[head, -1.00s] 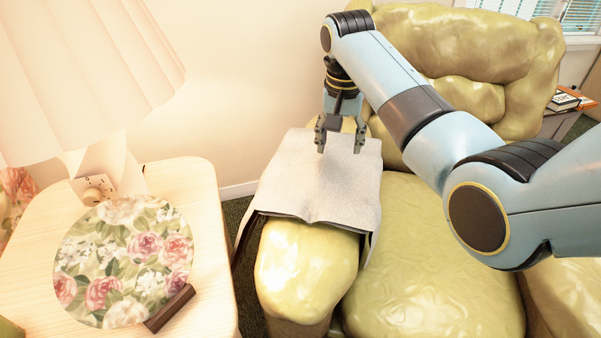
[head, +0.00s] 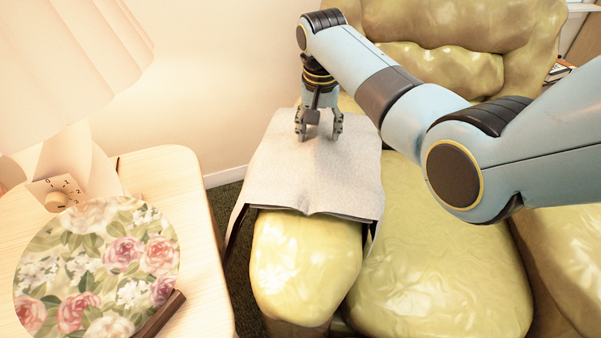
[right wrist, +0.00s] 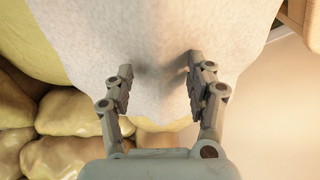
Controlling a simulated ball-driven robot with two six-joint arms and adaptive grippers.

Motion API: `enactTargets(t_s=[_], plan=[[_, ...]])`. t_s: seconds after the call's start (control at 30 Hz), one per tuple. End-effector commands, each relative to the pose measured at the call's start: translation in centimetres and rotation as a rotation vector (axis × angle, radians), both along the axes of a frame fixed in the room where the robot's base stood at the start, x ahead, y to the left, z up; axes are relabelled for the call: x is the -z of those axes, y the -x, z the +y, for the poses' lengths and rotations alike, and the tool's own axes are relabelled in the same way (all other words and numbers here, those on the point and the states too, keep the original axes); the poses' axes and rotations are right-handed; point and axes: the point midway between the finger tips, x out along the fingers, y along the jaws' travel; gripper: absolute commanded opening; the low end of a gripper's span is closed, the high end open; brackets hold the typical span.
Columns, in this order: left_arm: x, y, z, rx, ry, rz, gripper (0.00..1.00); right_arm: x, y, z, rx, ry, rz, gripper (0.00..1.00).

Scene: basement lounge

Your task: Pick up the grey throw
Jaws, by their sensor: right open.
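The grey throw (head: 303,180) is draped over the arm of the yellow-green leather sofa, its sides hanging down on both sides. It fills the upper middle of the right wrist view (right wrist: 150,40). My right gripper (head: 319,138) is over the back part of the throw, fingers pointing down and spread apart. In the right wrist view its two fingers (right wrist: 158,85) are open with only throw surface between and beyond them. The fingertips are at or very near the cloth; I cannot tell if they touch. My left gripper is not in view.
The sofa arm (head: 300,270) and seat cushion (head: 430,260) lie in front and to the right. At left a light wooden side table (head: 170,185) holds a lamp (head: 70,60), a round floral item (head: 95,270) and a dark brown bar (head: 160,318). A plain wall stands behind.

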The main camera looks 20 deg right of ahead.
Motion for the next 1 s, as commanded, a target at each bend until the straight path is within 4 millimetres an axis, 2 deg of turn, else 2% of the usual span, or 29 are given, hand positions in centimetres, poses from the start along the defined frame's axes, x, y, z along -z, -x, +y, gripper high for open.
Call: enactTargets(t_s=[0.03, 0.13, 0.4, 0.6, 0.83, 1.0], plan=[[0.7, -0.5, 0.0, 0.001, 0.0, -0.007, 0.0, 1.5, 0.1, -0.1, 0.001, 0.0, 0.006, 0.56], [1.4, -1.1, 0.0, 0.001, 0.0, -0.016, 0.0, 2.9, -0.1, -0.2, 0.0, 0.0, 0.006, 0.56], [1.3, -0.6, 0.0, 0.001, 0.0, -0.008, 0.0, 3.1, -0.2, -0.3, 0.0, 0.0, 0.001, 0.56], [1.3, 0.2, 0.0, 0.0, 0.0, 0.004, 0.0, 3.1, -0.2, -0.3, 0.0, 0.0, 0.001, 0.3], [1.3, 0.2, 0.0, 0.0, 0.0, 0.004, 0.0, 3.1, -0.2, -0.3, 0.0, 0.0, 0.001, 0.0], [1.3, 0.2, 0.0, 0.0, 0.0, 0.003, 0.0, 3.1, -0.2, -0.3, 0.0, 0.0, 0.002, 0.0]])
